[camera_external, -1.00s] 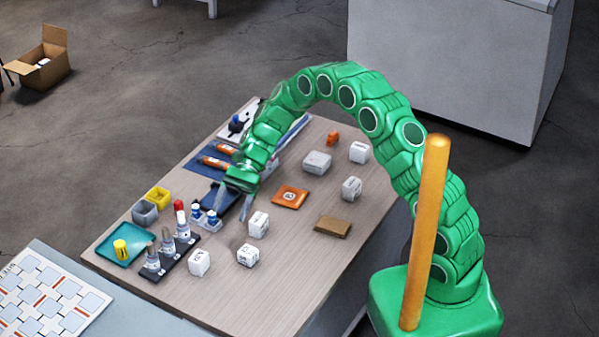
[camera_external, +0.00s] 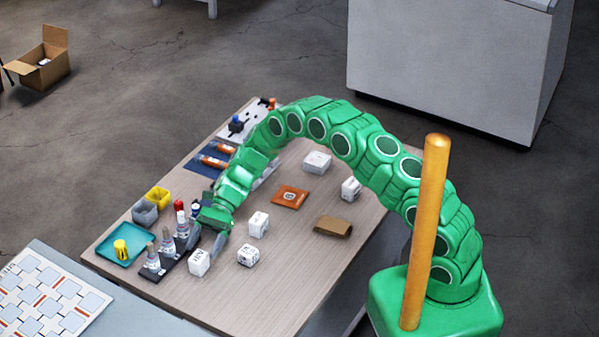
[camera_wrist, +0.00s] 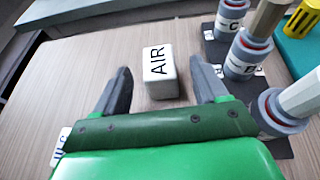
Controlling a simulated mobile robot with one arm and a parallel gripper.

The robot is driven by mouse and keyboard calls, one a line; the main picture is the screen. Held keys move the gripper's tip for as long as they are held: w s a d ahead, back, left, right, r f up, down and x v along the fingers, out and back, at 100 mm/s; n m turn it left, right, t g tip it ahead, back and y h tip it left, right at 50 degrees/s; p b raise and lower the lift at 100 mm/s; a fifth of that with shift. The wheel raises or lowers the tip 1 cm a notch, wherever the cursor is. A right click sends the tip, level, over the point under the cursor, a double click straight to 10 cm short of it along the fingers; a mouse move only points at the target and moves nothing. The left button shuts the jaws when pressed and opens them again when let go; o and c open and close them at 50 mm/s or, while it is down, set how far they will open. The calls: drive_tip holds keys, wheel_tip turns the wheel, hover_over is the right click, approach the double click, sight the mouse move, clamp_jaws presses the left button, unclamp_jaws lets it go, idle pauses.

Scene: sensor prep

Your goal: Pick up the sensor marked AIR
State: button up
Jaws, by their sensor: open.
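The sensor marked AIR is a small white block with black letters, in the middle of the wrist view (camera_wrist: 160,72). In the external view it appears to be the white block (camera_external: 199,263) beside the rack. My gripper (camera_wrist: 161,68) is open in the wrist view, with one dark finger to each side of the block. The block's near part lies between the fingers, with gaps on both sides. In the external view my gripper (camera_external: 212,243) is low over the table, just behind the block, its far finger partly hidden.
A dark rack (camera_external: 160,270) with several upright bottle-like parts stands close on the left. More white blocks (camera_external: 248,255) stand to the right. A teal tray (camera_external: 108,256) holds a yellow part.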

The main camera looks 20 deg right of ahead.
sight(200, 253)
drive_tip(key=shift+x, duration=2.6)
drive_tip(key=shift+d, duration=0.1)
drive_tip(key=c, duration=1.1)
